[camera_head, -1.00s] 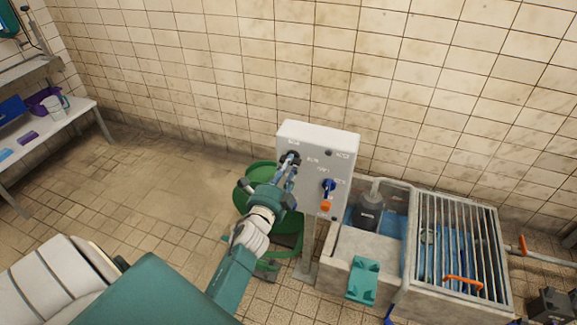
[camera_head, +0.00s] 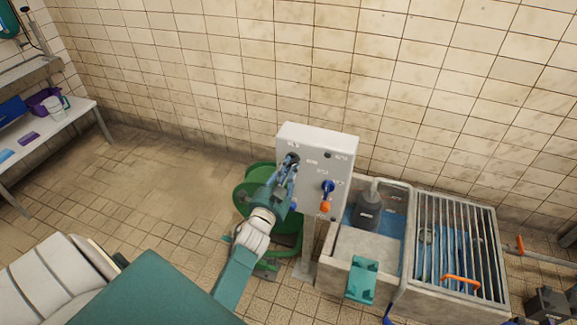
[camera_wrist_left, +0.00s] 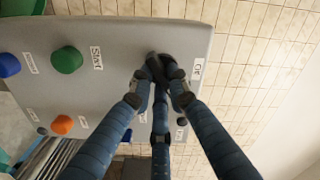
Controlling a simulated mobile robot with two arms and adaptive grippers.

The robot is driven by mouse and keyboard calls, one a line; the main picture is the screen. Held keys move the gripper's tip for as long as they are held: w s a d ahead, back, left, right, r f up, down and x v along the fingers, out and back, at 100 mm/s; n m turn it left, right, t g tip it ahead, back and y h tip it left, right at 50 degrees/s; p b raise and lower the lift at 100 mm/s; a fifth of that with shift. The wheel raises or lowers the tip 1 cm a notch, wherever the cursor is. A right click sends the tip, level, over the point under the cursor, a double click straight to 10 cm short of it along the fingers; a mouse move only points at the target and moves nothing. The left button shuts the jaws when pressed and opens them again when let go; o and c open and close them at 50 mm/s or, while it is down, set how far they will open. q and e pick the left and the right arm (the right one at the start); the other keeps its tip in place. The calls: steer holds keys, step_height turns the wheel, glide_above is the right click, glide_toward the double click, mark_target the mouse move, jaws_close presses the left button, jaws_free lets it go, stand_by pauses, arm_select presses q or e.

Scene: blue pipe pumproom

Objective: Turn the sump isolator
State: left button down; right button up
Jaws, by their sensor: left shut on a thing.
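The white control panel (camera_head: 318,138) stands on a post in the middle of the head view; in the left wrist view its grey face (camera_wrist_left: 125,32) fills the left and centre. My left gripper (camera_head: 292,163) is at the panel's upper left. In the left wrist view its blue-grey fingers (camera_wrist_left: 160,80) are closed together around a small dark knob (camera_wrist_left: 155,62), which I take to be the sump isolator. The fingers cover most of it, so its pointing direction is hidden. A label reading like "OFF" sits just right of it. My right gripper is not in view.
A blue knob (camera_head: 328,187) and an orange knob (camera_head: 325,206) sit right of my gripper; a green knob (camera_wrist_left: 67,60) shows in the wrist view. A green reel (camera_head: 251,190) stands behind my arm. A concrete sump with a grating (camera_head: 459,245) lies right.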

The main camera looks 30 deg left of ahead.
arm_select(q)
steer(key=n+p, duration=0.2)
steer(key=n, duration=0.4)
steer(key=shift+d+r, duration=0.1)
steer(key=shift+r, duration=0.05)
steer(key=shift+n+p, duration=0.55)
steer(key=shift+n, duration=1.95)
steer(key=c, duration=1.7)
jaws_free()
steer(key=shift+o, duration=0.2)
steer(key=v, duration=1.2)
